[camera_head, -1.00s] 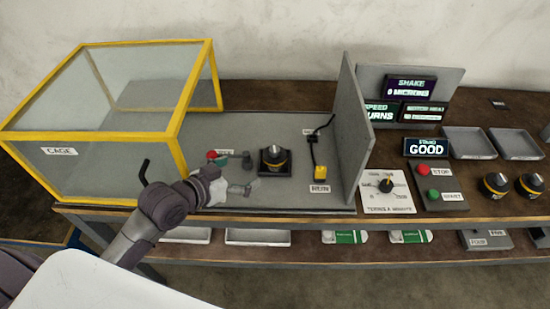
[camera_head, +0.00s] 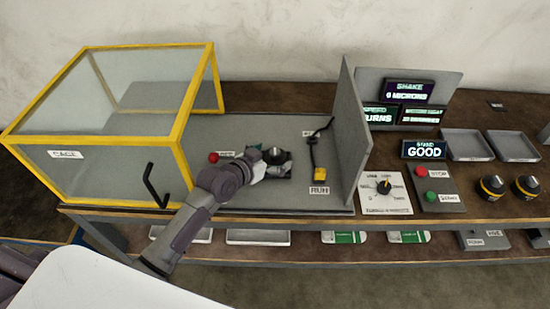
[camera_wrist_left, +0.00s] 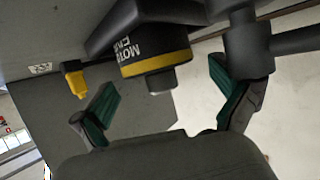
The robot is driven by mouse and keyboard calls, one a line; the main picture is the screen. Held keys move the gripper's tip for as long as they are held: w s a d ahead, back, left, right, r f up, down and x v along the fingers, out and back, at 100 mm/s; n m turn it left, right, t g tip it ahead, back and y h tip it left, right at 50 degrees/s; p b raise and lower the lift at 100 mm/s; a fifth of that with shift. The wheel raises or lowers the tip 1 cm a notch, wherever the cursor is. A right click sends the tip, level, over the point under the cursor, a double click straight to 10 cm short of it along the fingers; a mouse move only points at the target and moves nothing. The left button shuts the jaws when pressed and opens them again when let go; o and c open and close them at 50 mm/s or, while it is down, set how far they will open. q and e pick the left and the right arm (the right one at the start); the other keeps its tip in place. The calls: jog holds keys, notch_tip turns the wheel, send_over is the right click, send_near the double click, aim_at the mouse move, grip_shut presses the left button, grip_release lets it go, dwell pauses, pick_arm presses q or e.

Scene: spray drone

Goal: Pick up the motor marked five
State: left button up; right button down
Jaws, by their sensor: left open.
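A black motor with a yellow band (camera_head: 275,153) sits on its stand on the grey bench plate. In the left wrist view the motor (camera_wrist_left: 156,62) shows part of a label reading "MOTO" with a second line cut short; I cannot read its full marking. My left gripper (camera_head: 262,166) is at the motor's left side in the head view, partly covering it. In the left wrist view the left gripper (camera_wrist_left: 168,100) is open, its green-padded fingers apart on either side of the motor's end. I cannot tell whether they touch it. The right gripper is not in view.
Two more motors (camera_head: 492,187) (camera_head: 526,188) stand at the right. A yellow plug (camera_head: 319,173) and a grey upright panel (camera_head: 352,130) are right of the stand.

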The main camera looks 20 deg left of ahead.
pick_arm(q)
jog(key=shift+w+d+f, duration=0.2)
jog(key=shift+w+f, duration=0.1)
jog(key=shift+w, duration=0.3)
jog(key=c, duration=1.5)
jog(key=shift+r, duration=0.15)
jog(key=shift+c, duration=1.2)
